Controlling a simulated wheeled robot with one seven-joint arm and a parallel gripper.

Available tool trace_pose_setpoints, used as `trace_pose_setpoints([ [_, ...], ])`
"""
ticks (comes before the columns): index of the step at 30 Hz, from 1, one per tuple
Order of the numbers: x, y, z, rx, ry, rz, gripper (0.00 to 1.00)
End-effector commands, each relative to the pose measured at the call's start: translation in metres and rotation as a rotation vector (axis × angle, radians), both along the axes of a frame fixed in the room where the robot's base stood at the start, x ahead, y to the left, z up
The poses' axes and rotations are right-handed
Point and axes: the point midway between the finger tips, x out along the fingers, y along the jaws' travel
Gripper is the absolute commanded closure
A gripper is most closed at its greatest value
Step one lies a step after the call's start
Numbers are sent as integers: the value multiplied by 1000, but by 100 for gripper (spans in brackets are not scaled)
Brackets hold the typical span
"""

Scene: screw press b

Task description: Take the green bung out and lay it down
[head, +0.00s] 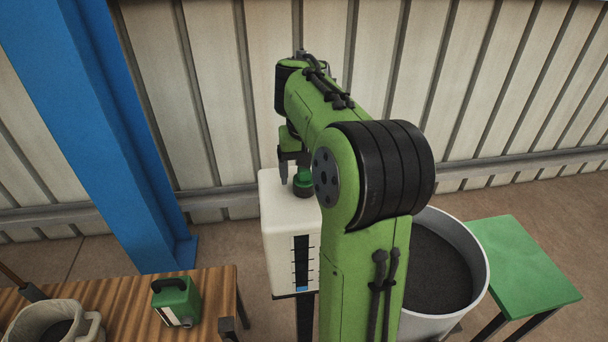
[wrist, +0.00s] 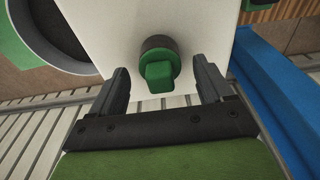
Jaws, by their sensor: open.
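The green bung (head: 303,183) sits in a dark collar on top of a white tank (head: 290,241). In the wrist view the bung (wrist: 159,75) shows its green grip block, and it stands between my two fingers. My gripper (wrist: 163,85) is open, with one finger on each side of the bung and a visible gap to both. In the head view my gripper (head: 292,172) is at the top of the tank, partly behind the bung and my arm. The white tank top (wrist: 195,30) lies beyond the bung in the wrist view.
A grey drum (head: 468,255) with dark contents stands right of the tank, beside a green-topped table (head: 525,265). A wooden bench (head: 226,290) at left holds a green can (head: 178,300) and a pale bucket (head: 30,318). A blue column (head: 100,120) rises behind the bench.

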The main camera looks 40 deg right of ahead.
Motion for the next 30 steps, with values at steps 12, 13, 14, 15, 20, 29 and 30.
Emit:
trace_pose_setpoints([
  [12, 2, 0, -16, 1, -2, 1, 22],
  [13, 2, -1, -16, 0, -1, 1, 27],
  [14, 2, -1, -16, 0, -1, 1, 31],
  [15, 2, -1, -16, 0, -1, 1, 37],
  [20, 2, -1, -16, 0, -1, 1, 62],
  [29, 2, -1, -16, 0, -1, 1, 78],
  [30, 2, -1, -16, 0, -1, 1, 84],
])
